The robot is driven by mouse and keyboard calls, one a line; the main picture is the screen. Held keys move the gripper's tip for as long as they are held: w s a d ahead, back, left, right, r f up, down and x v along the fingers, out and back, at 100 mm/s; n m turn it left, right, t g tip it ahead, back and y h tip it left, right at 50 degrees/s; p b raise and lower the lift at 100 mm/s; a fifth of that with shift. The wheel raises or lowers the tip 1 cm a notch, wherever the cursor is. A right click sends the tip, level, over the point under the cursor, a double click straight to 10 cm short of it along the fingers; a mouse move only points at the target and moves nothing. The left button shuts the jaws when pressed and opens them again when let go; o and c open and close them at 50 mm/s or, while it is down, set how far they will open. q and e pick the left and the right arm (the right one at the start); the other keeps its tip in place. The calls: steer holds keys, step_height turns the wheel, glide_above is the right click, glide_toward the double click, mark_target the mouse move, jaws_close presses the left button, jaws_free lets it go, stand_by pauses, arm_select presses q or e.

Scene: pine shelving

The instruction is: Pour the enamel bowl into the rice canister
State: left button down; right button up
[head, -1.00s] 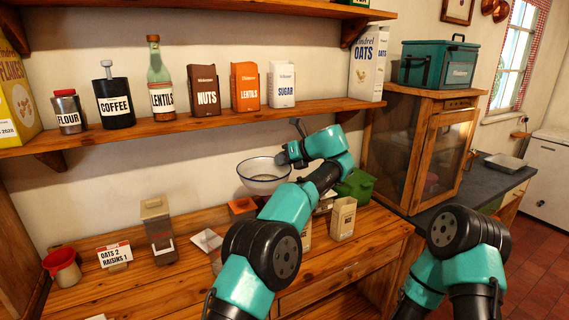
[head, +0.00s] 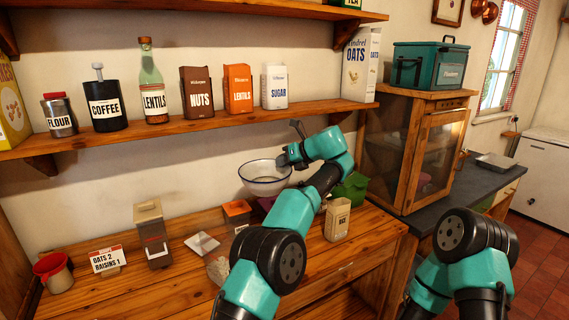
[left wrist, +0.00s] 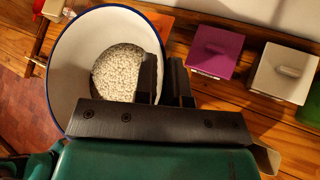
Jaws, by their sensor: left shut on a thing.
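The enamel bowl (head: 262,186), white with a dark blue rim, is held above the back of the lower counter, roughly level in the head view. In the left wrist view, the bowl (left wrist: 73,62) has pale, rice-like grains at its bottom. My left gripper (head: 287,157) is shut on the bowl's rim; its dark fingers (left wrist: 164,82) show at the bowl's wall. My right gripper is out of view.
Orange (head: 237,212) and green (head: 350,190) containers stand near the bowl; purple (left wrist: 215,50) and white (left wrist: 285,72) lids lie beside it in the wrist view. A brown box (head: 152,240), card (head: 108,260) and red-rimmed cup (head: 56,275) stand left. A shelf (head: 200,124) runs above.

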arm_select(q)
steer(key=shift+s+a+r, duration=0.15)
steer(key=shift+a+r, duration=0.1)
steer(key=shift+r, duration=0.05)
steer(key=shift+s+a+r+n+h, duration=0.3)
steer(key=shift+s+a+n+h, duration=0.1)
steer(key=shift+s+a, duration=0.4)
steer(key=shift+n+t+h, duration=0.6)
steer(key=shift+t, duration=0.1)
steer(key=s+a+r, duration=0.1)
steer(key=s+a, duration=0.1)
steer(key=a, duration=0.1)
steer(key=shift+s+r, duration=0.35)
steer(key=shift+r, duration=0.05)
steer(key=shift+s+a+f+n+t+h, duration=0.3)
steer(key=shift+s+a+f, duration=0.1)
steer(key=shift+f, duration=0.1)
steer(key=shift+a, duration=0.1)
steer(key=shift+s+a+f+n+t+h, duration=0.25)
steer(key=shift+a+n+t+h, duration=0.05)
steer(key=shift+n+t+h, duration=0.1)
